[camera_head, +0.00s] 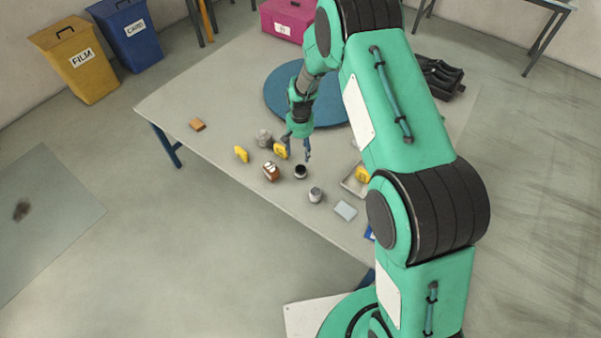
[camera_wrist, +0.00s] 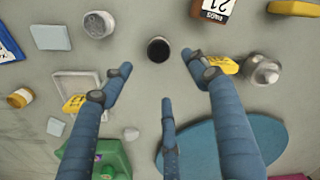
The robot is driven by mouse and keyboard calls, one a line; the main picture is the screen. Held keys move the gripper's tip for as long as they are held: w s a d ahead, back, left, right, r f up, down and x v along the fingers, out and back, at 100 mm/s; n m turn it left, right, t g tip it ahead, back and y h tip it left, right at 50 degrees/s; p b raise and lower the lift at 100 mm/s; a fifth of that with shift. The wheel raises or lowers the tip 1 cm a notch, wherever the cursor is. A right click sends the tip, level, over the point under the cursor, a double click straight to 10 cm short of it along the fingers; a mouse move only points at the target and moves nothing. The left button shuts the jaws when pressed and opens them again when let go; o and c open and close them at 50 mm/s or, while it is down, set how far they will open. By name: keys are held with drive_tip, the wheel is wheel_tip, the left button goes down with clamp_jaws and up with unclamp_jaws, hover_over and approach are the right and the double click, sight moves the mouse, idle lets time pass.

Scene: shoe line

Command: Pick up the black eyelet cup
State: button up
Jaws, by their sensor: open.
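The black eyelet cup (camera_head: 301,172) stands on the grey table, small and dark with a round open top. In the wrist view the cup (camera_wrist: 158,49) is at the upper middle, seen nearly from above. My gripper (camera_head: 299,154) is above the table, just behind the cup in the head view. In the wrist view my gripper (camera_wrist: 160,70) has its blue fingers spread and nothing between them. The cup lies near the gap between the fingertips, slightly beyond them. No contact with the cup shows. Its height below the fingertips is hard to tell.
Close around the cup are a brown labelled bottle (camera_head: 271,173), a grey-white jar (camera_head: 315,195), a yellow tag (camera_head: 280,151) and a grey knobbed item (camera_head: 263,137). A shallow tray (camera_wrist: 57,92) and a pale blue card (camera_head: 345,210) lie to the right. A blue disc (camera_head: 283,91) is behind.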

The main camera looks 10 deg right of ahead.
sight(300, 168)
drive_tip(key=shift+f, duration=0.4)
drive_tip(key=shift+f, duration=0.1)
drive_tip(key=shift+f+b, duration=0.8)
drive_tip(key=shift+f, duration=3.4)
drive_tip(key=shift+s+f+b, duration=0.1)
drive_tip(key=shift+f+b, duration=0.65)
drive_tip(key=shift+f, duration=1.85)
drive_tip(key=shift+c, duration=0.5)
drive_tip(key=c, duration=1.3)
